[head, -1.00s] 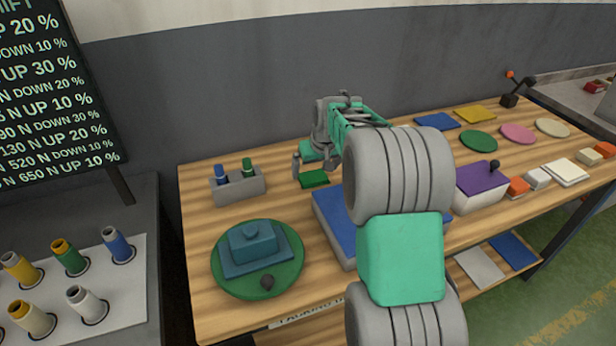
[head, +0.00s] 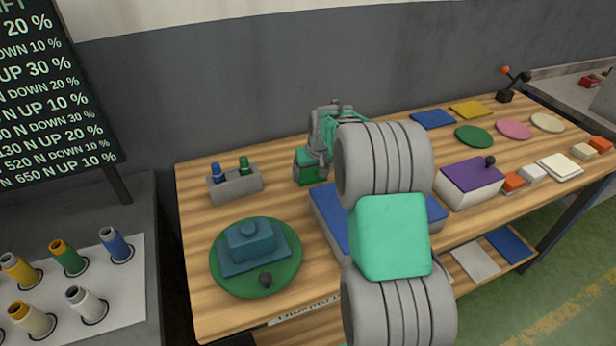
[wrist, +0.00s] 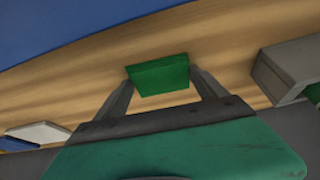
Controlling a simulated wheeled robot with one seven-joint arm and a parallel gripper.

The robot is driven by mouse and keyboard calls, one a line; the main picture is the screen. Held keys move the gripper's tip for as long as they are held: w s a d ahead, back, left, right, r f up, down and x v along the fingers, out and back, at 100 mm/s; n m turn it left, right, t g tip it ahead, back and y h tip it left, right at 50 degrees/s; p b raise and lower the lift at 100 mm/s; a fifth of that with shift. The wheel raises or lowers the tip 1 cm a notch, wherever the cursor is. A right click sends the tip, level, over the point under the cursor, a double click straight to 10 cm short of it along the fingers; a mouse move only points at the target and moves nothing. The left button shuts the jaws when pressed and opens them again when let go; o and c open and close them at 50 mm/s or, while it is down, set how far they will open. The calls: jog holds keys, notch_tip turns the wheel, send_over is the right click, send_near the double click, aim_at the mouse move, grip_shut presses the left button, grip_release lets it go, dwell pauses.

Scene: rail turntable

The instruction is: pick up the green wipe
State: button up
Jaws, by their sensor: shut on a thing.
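The green wipe (wrist: 158,76) is a small flat green rectangle. In the wrist view it lies between the two fingertips of my gripper (wrist: 161,80), one finger at each side edge. My gripper is shut on it. In the head view my gripper (head: 312,172) is over the back of the wooden table, and the wipe (head: 311,183) shows partly beneath it. The rest of the wipe is hidden by my gripper. I cannot tell whether the wipe is clear of the table top.
A grey holder (head: 234,186) with a blue and a green peg stands left of my gripper. A blue block (head: 326,217) lies in front, partly behind my arm. A green turntable (head: 285,273) carrying a teal block (head: 252,245) is front left. A purple-topped box (head: 472,178) is right.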

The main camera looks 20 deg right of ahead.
jog(key=c, duration=0.3)
